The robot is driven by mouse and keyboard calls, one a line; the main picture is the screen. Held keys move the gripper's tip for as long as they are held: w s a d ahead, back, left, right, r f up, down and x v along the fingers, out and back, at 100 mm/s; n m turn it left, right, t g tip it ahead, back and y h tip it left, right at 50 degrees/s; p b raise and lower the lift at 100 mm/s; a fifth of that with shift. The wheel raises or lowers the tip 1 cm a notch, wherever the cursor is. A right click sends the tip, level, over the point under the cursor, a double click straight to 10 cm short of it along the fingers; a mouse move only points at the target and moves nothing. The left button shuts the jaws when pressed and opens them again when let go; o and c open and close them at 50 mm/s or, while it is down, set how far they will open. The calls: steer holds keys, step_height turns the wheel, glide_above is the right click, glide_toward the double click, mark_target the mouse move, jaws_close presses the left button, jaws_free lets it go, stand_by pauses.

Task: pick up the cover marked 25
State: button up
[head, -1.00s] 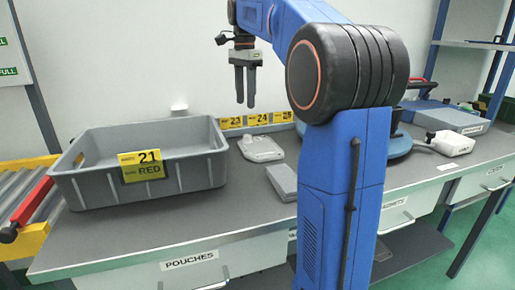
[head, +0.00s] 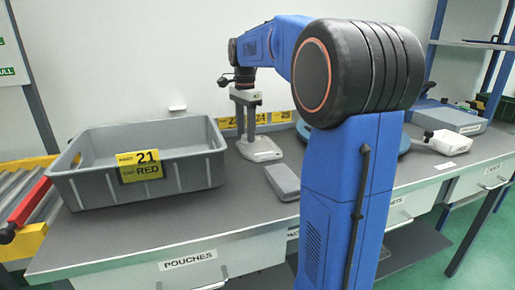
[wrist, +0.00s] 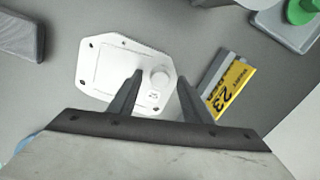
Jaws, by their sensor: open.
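A pale aluminium cover (head: 260,150) lies flat on the grey bench, right of the big bin. In the wrist view the cover (wrist: 118,72) is a plate with cut corners, bolt holes and a round raised boss (wrist: 160,78). A small dark mark beside the boss may read 25, but it is too small to be sure. My gripper (head: 246,138) points down just over the cover. In the wrist view its two fingers (wrist: 160,78) are open, one on each side of the boss, with nothing held. I cannot tell their exact height.
A grey bin (head: 195,172) labelled 21 RED stands left. A grey block (head: 283,182) lies in front of the cover. Yellow labels (head: 281,117) line the wall behind; one in the wrist view (wrist: 233,88) reads 23. A white casting (head: 450,143) lies far right.

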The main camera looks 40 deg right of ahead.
steer(key=shift+f, duration=0.15)
jaws_close()
